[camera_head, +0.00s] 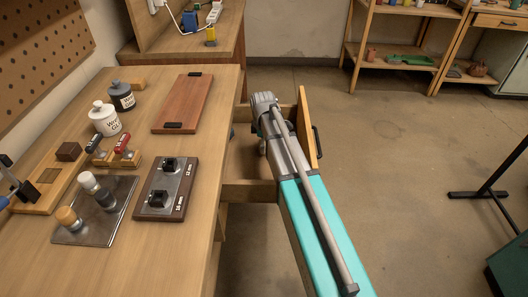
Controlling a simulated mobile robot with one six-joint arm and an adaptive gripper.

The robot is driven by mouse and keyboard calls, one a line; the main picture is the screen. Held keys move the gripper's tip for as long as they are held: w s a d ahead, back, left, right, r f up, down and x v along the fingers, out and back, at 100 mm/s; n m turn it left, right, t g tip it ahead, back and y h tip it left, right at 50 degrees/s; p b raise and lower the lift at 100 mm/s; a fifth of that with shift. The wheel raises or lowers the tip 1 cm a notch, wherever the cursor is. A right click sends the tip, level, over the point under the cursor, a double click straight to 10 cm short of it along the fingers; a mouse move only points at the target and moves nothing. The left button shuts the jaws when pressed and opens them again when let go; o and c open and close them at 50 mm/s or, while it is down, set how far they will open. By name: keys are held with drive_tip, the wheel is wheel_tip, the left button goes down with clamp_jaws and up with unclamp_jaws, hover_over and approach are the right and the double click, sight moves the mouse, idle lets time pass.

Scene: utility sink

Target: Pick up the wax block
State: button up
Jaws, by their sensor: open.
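A dark brown block (69,151) sits on a light wooden board at the left of the workbench. A small tan block (137,84) lies farther back, beside the dark bottle. I cannot tell by looks which of the two is the wax block. My arm reaches from the bottom of the view to the open drawer, to the right of both blocks and well apart from them. My gripper's fingers cannot be made out; the arm and drawer hide that area.
The drawer (249,190) stands open to the right of the workbench (203,197). A white bottle (105,118), a dark bottle (121,97), stamps, a metal plate (92,233), a socketed block (181,172) and a reddish board (183,103) crowd the bench. The floor at right is mostly clear.

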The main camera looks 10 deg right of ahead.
drive_tip(key=shift+f+b, duration=0.3)
drive_tip(key=shift+f, duration=0.2)
drive_tip(key=shift+c, duration=0.3)
drive_tip(key=c, duration=0.9)
drive_tip(key=shift+r, duration=0.15)
drive_tip(key=shift+r+p, duration=0.9)
drive_tip(key=shift+p, duration=0.15)
drive_tip(key=shift+s+d+r+p, duration=0.1)
drive_tip(key=shift+s+r+p, duration=1.75)
drive_tip(key=shift+s, duration=0.5)
drive_tip(key=shift+s+d+r+p, duration=0.1)
drive_tip(key=shift+s+r+p, duration=1.7)
drive_tip(key=shift+s, duration=0.55)
drive_tip(key=shift+s+d+r+p, duration=0.1)
drive_tip(key=shift+s+r+p, duration=1.75)
drive_tip(key=shift+s, duration=0.5)
